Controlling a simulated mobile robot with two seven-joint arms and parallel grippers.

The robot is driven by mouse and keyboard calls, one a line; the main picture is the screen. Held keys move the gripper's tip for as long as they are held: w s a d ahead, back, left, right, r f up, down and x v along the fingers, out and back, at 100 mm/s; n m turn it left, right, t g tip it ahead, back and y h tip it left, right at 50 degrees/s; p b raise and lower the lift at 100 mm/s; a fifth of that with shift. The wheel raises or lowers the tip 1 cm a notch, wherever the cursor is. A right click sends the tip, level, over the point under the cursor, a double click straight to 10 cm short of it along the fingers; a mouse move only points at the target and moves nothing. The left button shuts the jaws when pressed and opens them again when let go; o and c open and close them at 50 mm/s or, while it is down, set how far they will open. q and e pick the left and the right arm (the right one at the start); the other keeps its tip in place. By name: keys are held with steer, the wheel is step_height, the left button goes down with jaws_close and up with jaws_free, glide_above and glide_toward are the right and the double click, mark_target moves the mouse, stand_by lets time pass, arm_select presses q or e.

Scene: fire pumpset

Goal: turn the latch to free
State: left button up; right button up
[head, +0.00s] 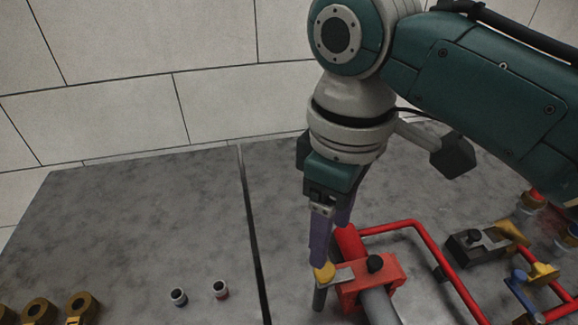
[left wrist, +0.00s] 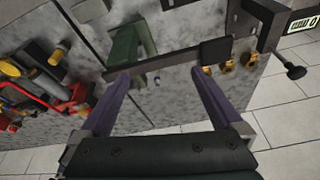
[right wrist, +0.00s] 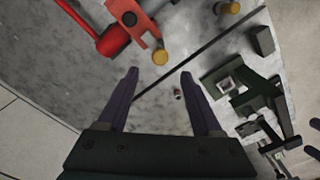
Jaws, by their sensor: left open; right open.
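A red bracket (head: 382,277) with a black knob (head: 375,263) sits on a grey pipe. A short grey lever with a yellow end knob (head: 325,271) reaches left from it; this looks like the latch. My right gripper (head: 320,250) points down just above the yellow knob and partly overlaps it. In the right wrist view the jaws (right wrist: 159,76) are open and empty, with the yellow knob (right wrist: 160,57) just beyond the fingertips; contact is not clear. My left gripper (left wrist: 160,73) is open and empty in its wrist view, and out of the head view.
Red piping (head: 415,225) runs right of the bracket. A black block (head: 470,248) with a yellow part stands farther right. Two small caps (head: 220,289) and several brass rings (head: 82,306) lie at left. A dark seam (head: 248,215) crosses the grey surface, otherwise clear there.

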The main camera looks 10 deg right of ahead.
mark_target(325, 268)
step_height(325, 268, down, 8)
steer(key=shift+r+b, duration=0.25)
steer(key=shift+b, duration=0.4)
jaws_close()
